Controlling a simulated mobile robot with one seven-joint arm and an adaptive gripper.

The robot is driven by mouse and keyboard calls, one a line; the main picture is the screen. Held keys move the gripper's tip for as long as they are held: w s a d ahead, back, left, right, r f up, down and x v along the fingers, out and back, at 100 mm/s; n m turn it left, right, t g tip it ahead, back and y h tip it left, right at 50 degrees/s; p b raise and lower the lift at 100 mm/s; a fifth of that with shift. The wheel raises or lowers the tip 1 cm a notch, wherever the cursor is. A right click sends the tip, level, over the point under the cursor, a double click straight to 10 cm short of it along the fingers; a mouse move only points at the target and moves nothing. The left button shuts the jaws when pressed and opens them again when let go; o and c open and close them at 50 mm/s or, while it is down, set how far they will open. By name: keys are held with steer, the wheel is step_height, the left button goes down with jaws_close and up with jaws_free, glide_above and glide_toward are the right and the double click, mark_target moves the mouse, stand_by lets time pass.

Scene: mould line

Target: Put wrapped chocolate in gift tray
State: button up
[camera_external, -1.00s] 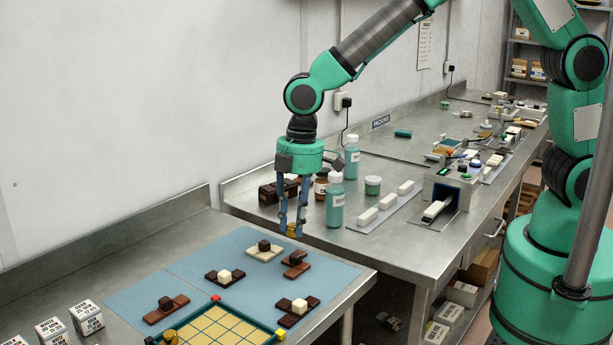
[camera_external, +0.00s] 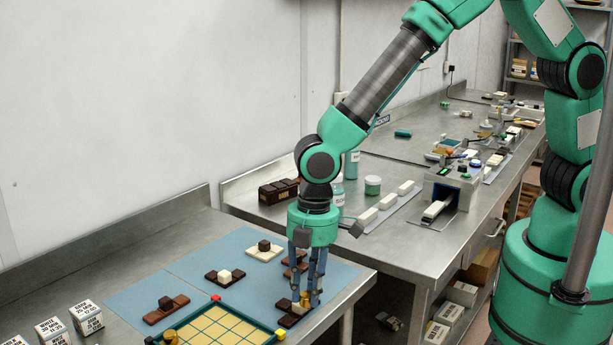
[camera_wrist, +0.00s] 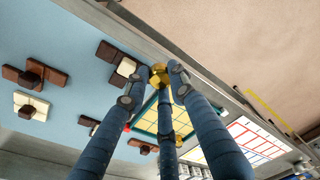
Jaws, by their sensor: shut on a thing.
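My gripper (camera_external: 308,300) is shut on a gold wrapped chocolate (camera_external: 306,298), which also shows between the fingertips in the wrist view (camera_wrist: 159,76). It hangs in front of the right-hand dark chocolate set on the blue mat, partly hiding it; I cannot tell the exact height. The gift tray (camera_external: 236,310) has a green rim and a yellow grid of cells, and lies to the left of my gripper at the front of the bench. Another gold piece (camera_external: 170,338) is at the tray's left edge. The tray also shows behind the fingers in the wrist view (camera_wrist: 145,124).
Several chocolate sets, such as a brown one (camera_external: 166,309), lie on the blue mat (camera_external: 150,290). Labelled white boxes (camera_external: 87,317) stand at the left.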

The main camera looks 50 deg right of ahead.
steer(key=shift+f, duration=0.75)
glide_above(233, 336)
steer(key=shift+d+f+b, duration=0.2)
steer(key=shift+f+b, duration=0.15)
steer(key=shift+f, duration=0.4)
steer(key=shift+f, duration=1.7)
steer(key=shift+f+b, duration=0.2)
steer(key=shift+b, duration=0.1)
steer(key=o, duration=0.9)
steer(key=shift+c, duration=0.2)
